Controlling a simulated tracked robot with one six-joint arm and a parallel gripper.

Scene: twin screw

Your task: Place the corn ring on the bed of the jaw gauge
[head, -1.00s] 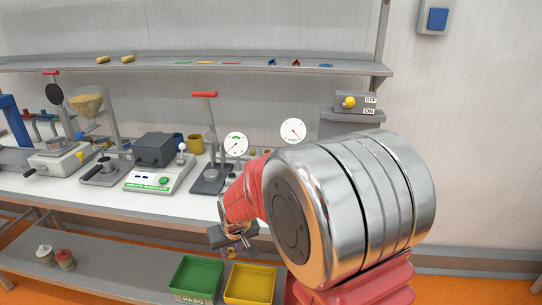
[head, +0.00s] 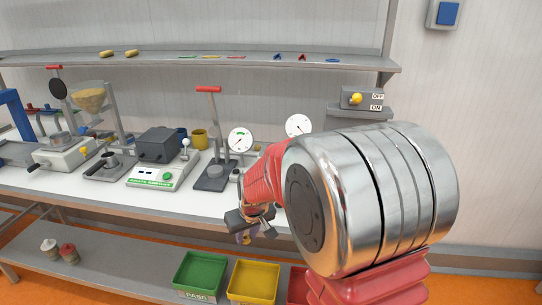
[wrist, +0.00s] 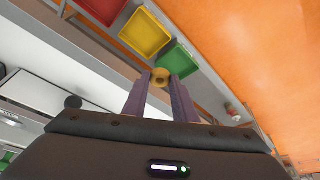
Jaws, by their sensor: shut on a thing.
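The corn ring (wrist: 159,76), small and yellow with a hole, is held between the purple fingertips of my gripper (wrist: 160,82) in the wrist view. In the head view my gripper (head: 245,238) hangs just in front of the bench's front edge, above the lower shelf; the ring is hard to make out there. Two white dials stand on the bench: one with a green sector (head: 240,140) by the red-handled press, one farther right (head: 298,125). I cannot tell for certain which belongs to the jaw gauge. My arm hides the bench to the right, and no gauge bed shows clearly.
A red-handled press (head: 212,150), a green-and-white instrument (head: 163,172) and a hopper device (head: 91,105) crowd the bench (head: 120,198). A green bin (head: 200,275) and a yellow bin (head: 253,282) stand below, with a partly hidden red one. The bench's front strip is clear.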

